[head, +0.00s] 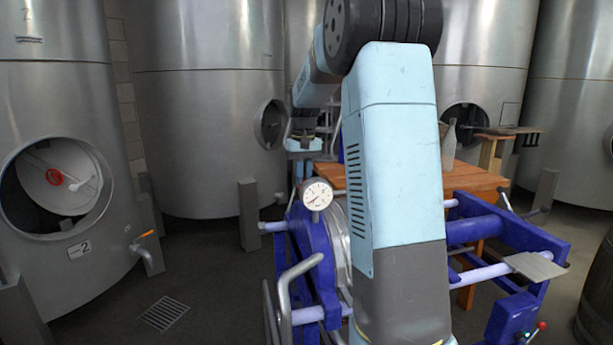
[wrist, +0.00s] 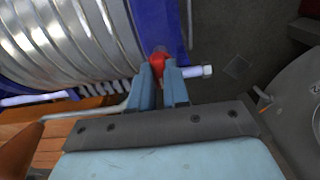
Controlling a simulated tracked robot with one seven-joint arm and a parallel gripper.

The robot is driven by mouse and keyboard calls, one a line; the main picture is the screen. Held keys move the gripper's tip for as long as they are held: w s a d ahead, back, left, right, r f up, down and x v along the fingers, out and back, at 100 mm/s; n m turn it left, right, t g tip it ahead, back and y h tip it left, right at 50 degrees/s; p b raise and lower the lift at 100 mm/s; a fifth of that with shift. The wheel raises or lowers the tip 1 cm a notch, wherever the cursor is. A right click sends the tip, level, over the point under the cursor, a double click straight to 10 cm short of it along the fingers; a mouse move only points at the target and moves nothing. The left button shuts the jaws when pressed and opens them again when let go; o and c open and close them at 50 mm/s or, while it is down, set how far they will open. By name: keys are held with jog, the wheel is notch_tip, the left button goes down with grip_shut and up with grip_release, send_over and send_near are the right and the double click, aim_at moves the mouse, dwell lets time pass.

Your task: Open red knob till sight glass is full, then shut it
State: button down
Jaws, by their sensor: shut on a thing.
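In the wrist view the red knob (wrist: 157,60) sits at the blue end frame of the ribbed steel press drum. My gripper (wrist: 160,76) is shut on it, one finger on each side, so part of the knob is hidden. In the head view my gripper (head: 304,142) is beyond the press's round gauge, partly hidden, and the knob cannot be made out there. I cannot clearly identify the sight glass in either view, so its level cannot be told.
A blue press frame (head: 312,240) with a dial gauge (head: 316,194) stands close ahead. A wooden table (head: 475,181) with a clear bottle (head: 448,146) is behind it. Steel tanks line the back. A floor drain (head: 164,313) lies left.

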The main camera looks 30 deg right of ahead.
aim_at(304, 179)
jog(key=shift+m, duration=1.6)
jog(key=m, duration=0.9)
jog(key=shift+m, duration=0.4)
jog(key=shift+d+m, duration=0.1)
jog(key=shift+m, duration=1.8)
jog(key=c, duration=1.1)
grip_release()
notch_tip(304, 179, up, 14)
jog(key=shift+f, duration=0.15)
